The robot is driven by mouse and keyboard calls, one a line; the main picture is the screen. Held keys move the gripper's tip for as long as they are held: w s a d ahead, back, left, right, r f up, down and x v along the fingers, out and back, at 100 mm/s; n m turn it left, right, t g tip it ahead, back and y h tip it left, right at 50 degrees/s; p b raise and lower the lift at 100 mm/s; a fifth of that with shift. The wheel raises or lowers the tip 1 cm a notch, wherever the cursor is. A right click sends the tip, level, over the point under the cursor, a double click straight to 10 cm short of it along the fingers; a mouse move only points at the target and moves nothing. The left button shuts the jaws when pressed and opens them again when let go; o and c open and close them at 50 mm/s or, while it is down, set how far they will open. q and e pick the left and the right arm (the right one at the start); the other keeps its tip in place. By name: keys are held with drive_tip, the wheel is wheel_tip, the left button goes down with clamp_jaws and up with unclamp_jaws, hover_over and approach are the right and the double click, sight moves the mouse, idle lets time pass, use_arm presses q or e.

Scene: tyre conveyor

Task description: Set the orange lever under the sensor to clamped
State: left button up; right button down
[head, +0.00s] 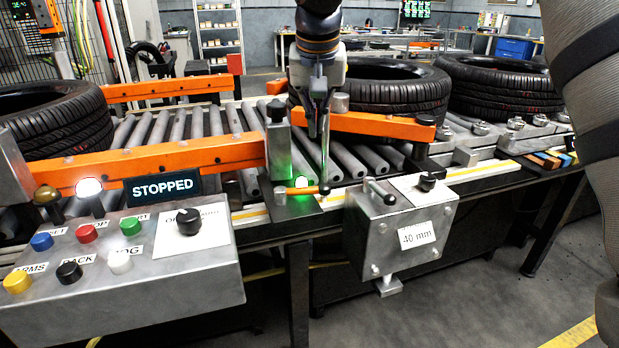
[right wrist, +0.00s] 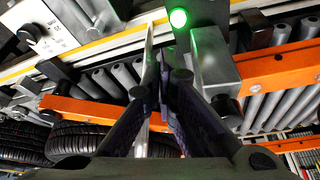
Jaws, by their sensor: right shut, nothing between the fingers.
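The orange lever (head: 297,190) lies roughly level across a dark plate at the foot of the grey sensor post (head: 279,150), beside a lit green lamp (head: 303,184). In the right wrist view the closed fingers (right wrist: 160,50) point towards the green lamp (right wrist: 178,18), beside the sensor post (right wrist: 212,62). The lever cannot be made out there. My left gripper is not in view.
A control box (head: 120,270) with coloured buttons and a STOPPED display (head: 160,188) stands at left. A box marked 40 mm (head: 400,235) is close right of the lever. Orange rails (head: 375,125) and black tyres (head: 400,90) are behind, on the roller conveyor.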

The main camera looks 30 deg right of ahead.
sight(302, 193)
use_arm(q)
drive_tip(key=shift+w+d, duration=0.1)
use_arm(e)
drive_tip(key=shift+w+d, duration=0.1)
drive_tip(key=shift+d, duration=0.1)
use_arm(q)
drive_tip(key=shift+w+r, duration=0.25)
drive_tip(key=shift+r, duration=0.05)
use_arm(e)
wheel_tip(302, 193, down, 10)
drive_tip(key=shift+s+a+f, duration=0.15)
drive_tip(key=shift+s+a, duration=0.05)
drive_tip(key=shift+a, duration=0.05)
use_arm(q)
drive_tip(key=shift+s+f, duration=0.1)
